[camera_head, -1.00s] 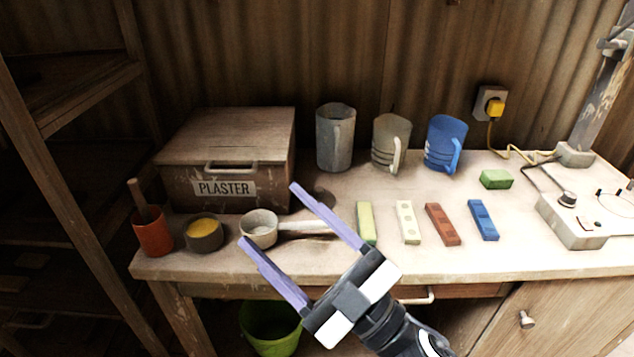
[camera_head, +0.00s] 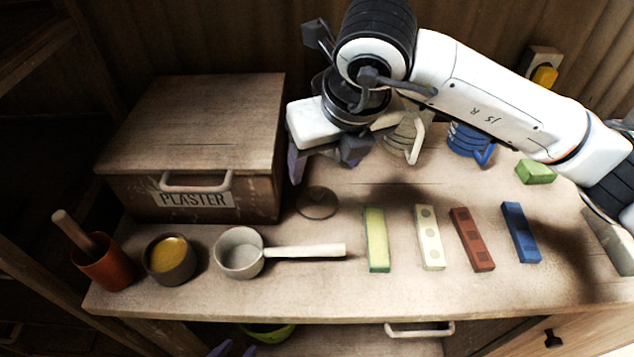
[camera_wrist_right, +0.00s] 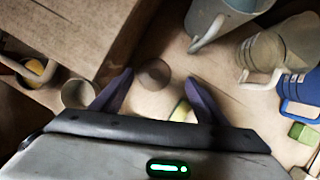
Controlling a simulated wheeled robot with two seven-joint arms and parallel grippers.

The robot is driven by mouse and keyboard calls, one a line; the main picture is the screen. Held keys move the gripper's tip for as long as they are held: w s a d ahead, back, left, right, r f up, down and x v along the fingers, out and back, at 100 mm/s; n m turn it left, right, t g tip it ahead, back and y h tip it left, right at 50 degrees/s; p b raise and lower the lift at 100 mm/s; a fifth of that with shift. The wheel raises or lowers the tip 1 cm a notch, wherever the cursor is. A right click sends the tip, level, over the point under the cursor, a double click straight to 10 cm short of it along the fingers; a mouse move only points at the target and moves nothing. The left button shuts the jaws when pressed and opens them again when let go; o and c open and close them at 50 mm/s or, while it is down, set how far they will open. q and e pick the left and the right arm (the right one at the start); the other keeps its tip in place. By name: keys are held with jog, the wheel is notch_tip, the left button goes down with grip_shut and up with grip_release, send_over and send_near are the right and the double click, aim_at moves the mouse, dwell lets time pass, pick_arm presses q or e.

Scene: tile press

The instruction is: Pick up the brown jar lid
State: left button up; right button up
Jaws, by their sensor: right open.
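The brown jar lid (camera_head: 317,202) is a flat, dark round disc lying on the workbench, in front of the plaster box's right corner. It also shows in the right wrist view (camera_wrist_right: 154,74), between and just beyond the fingertips. My right gripper (camera_head: 328,168) is open and empty, pointing down above and slightly behind the lid. Its two purple fingers show apart in the wrist view (camera_wrist_right: 160,78). The far finger is partly hidden in the head view. Only purple tips of my left gripper (camera_head: 234,349) show at the bottom edge, below the bench front.
The wooden plaster box (camera_head: 200,130) stands left of the lid. A pan with a pale handle (camera_head: 305,251) lies in front of it. Colored bars, including a green-yellow one (camera_head: 377,240), lie to the right. Jugs (camera_head: 405,138) stand behind, partly covered by my arm.

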aim_at(316, 189)
jog(key=f, duration=0.3)
jog(key=shift+a, duration=0.35)
jog(key=x, duration=0.2)
jog(key=p+x, duration=0.1)
jog(key=x, duration=0.2)
jog(key=shift+s+a+f, duration=0.1)
jog(key=shift+s+f, duration=0.05)
jog(key=shift+f, duration=0.2)
jog(key=shift+c, duration=0.2)
jog(key=c, duration=0.9)
jog(key=shift+o, duration=0.2)
jog(key=shift+r, duration=0.15)
